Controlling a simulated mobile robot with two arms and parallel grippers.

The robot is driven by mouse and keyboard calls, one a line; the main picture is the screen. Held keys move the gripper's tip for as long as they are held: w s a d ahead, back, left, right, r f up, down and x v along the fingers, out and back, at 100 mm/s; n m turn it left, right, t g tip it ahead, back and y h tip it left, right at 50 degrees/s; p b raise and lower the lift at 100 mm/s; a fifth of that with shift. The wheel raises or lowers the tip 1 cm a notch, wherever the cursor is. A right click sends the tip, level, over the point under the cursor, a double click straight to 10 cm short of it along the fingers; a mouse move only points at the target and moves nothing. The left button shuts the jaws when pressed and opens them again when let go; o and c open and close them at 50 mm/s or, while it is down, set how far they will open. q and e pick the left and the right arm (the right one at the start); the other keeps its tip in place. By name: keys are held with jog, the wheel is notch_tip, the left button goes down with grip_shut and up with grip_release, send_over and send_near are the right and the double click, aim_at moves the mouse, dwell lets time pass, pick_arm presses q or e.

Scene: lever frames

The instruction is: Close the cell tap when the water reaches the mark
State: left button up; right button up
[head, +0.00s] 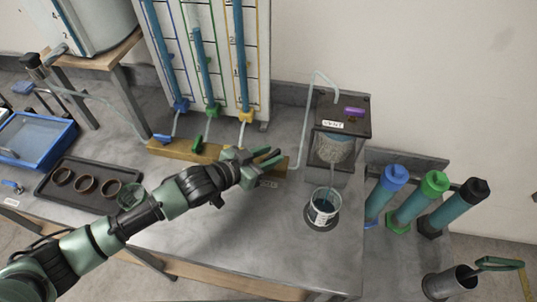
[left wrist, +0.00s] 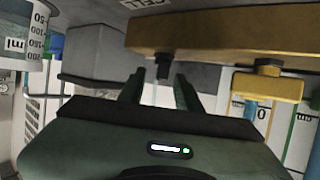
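My left gripper (head: 268,157) is at the right end of the wooden block (head: 185,150), below the measuring tubes. In the left wrist view its two fingers (left wrist: 159,90) stand apart. A small dark tap knob (left wrist: 163,68) on the wooden block (left wrist: 200,32) shows beyond and between them; I cannot tell if they touch it. A label reading CELL is at the top of that view. A clear beaker (head: 323,208) stands on a dark pad under the box with a purple lever (head: 354,111). A thin stream runs into it, and it holds some water; its mark is too small to read.
Blue, green and yellow taps (head: 246,116) sit under the tubes. A dark tray (head: 68,185) with brown rings and a blue tub (head: 38,138) are at left. Blue, green and black capped cylinders (head: 435,183) stand at right. The bench front, between arm and beaker, is clear.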

pick_arm(q)
jog(key=b+v, duration=0.1)
jog(key=v, duration=0.6)
jog(key=shift+s+a+b, duration=0.25)
jog(key=shift+b, duration=0.05)
jog(key=shift+r, duration=0.15)
dwell(6.8)
